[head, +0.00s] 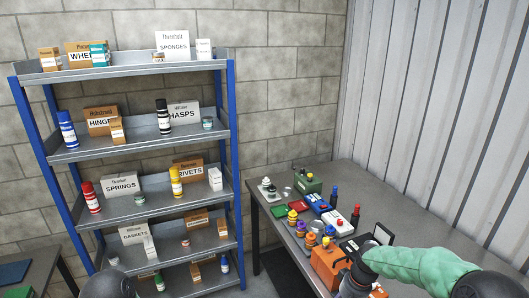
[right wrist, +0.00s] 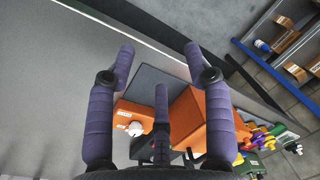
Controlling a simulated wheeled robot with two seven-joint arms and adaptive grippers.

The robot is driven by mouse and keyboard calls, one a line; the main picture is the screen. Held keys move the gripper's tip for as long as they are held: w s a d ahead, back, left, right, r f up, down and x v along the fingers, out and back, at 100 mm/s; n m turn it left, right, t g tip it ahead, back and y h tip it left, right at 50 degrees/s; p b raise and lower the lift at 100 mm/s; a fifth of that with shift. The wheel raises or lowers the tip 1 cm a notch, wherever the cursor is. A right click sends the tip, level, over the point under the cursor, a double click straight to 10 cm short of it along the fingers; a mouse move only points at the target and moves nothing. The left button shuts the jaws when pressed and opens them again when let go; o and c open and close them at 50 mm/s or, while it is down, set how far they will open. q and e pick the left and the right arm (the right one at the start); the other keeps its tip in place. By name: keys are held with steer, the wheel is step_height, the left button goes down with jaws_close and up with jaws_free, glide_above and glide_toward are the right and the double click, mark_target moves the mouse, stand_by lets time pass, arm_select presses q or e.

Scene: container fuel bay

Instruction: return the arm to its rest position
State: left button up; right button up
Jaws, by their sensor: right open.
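My right gripper (head: 362,262) is at the lower right of the head view, at the end of my green-sleeved arm, over the front of the dark workbench (head: 420,222). In the right wrist view my right gripper (right wrist: 160,58) has its purple fingers spread apart, with nothing held between them. An orange unit (head: 328,265) stands on the bench beside the gripper; in the wrist view the orange unit (right wrist: 200,125) shows behind the fingers. I cannot tell whether they touch. My left gripper is not in view; only a dark rounded part of mine shows at bottom left.
A blue-framed shelf rack (head: 140,147) with boxes and bottles stands at left against the block wall. Several small coloured items, red and blue trays and a green box (head: 307,185) crowd the bench's left side. A corrugated wall (head: 440,110) borders its right. The bench's back-right part is clear.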

steer(key=s+a+f+y+b, duration=0.15)
steer(key=s+a+f, duration=0.35)
steer(key=f, duration=0.5)
steer(key=s+a+f+y+b, duration=0.15)
steer(key=s+a+f, duration=0.3)
steer(key=f, duration=0.45)
steer(key=s+a+f+m+b, duration=0.1)
steer(key=s+a+f+b, duration=0.3)
steer(key=s+f, duration=0.7)
steer(key=s+a, duration=0.1)
steer(key=s, duration=0.2)
steer(key=shift+s+a+m+h, duration=0.25)
steer(key=shift+s+m+h, duration=0.05)
steer(key=shift+m, duration=0.1)
